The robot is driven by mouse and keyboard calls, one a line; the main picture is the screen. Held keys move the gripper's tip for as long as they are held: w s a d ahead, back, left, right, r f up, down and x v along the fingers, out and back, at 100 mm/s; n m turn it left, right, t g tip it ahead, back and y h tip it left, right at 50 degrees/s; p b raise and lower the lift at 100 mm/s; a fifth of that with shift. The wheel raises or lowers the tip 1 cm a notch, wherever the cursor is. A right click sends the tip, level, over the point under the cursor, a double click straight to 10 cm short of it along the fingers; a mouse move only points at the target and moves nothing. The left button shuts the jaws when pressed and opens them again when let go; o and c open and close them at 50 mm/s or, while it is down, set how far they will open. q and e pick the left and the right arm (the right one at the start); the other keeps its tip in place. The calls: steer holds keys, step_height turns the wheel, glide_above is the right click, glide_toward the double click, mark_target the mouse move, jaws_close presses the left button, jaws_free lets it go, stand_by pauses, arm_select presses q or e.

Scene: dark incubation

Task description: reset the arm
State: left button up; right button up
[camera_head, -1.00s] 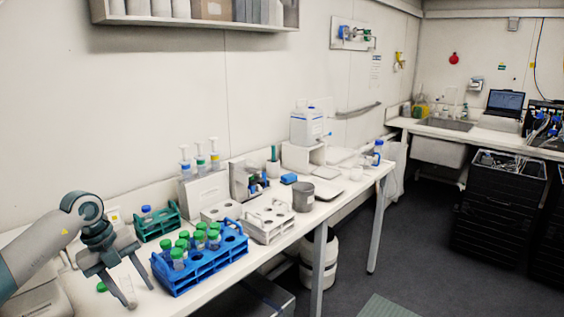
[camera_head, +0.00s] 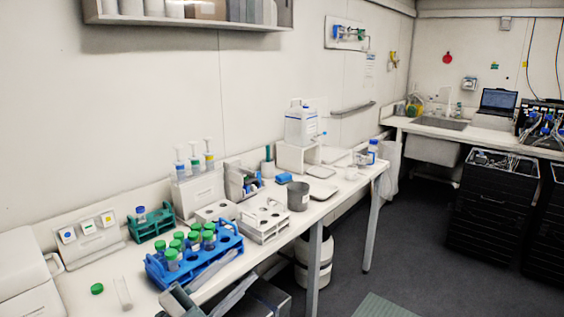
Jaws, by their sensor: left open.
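My left gripper (camera_head: 208,299) is at the bottom edge, in front of the blue rack, low by the bench's front edge. Its two fingers are spread apart with nothing seen between them; the rest of that arm is cut off by the frame. The blue rack (camera_head: 203,266) stands on the bench and holds several green-capped tubes. A clear tube (camera_head: 123,293) lies or stands on the bench left of the gripper, and a loose green cap (camera_head: 97,288) is beside it. My right gripper is not in view.
A green rack (camera_head: 152,225) with a blue-capped bottle, a white rack (camera_head: 263,222) and a grey cup (camera_head: 298,196) stand along the bench (camera_head: 92,268). A white device (camera_head: 27,285) is at the left. Dark floor (camera_head: 400,245) lies open at the right.

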arm_select(q)
steer(key=s+a+f+n+t+y, duration=0.2)
steer(key=a+f+n+t+y, duration=0.3)
steer(key=a+f+n+y, duration=0.65)
steer(key=s+a+f+n+g+y, duration=0.3)
steer(key=s+f+n+g+y, duration=0.4)
steer(key=f, duration=0.3)
steer(key=s+d+f+g+h, duration=0.1)
steer(key=s+f+g, duration=0.5)
steer(key=s, duration=0.7)
steer(key=s+d+f+g+h, duration=0.1)
steer(key=s+f+g, duration=0.2)
steer(key=s+f, duration=0.75)
steer(key=s+f+g, duration=0.1)
steer(key=s+f, duration=0.1)
steer(key=f, duration=1.1)
steer(key=s+f+g, duration=0.1)
steer(key=s+f, duration=0.1)
steer(key=f, duration=1)
steer(key=s+a+f, duration=0.3)
steer(key=s+f, duration=1.5)
steer(key=shift+s+g, duration=0.15)
steer(key=shift+g, duration=0.25)
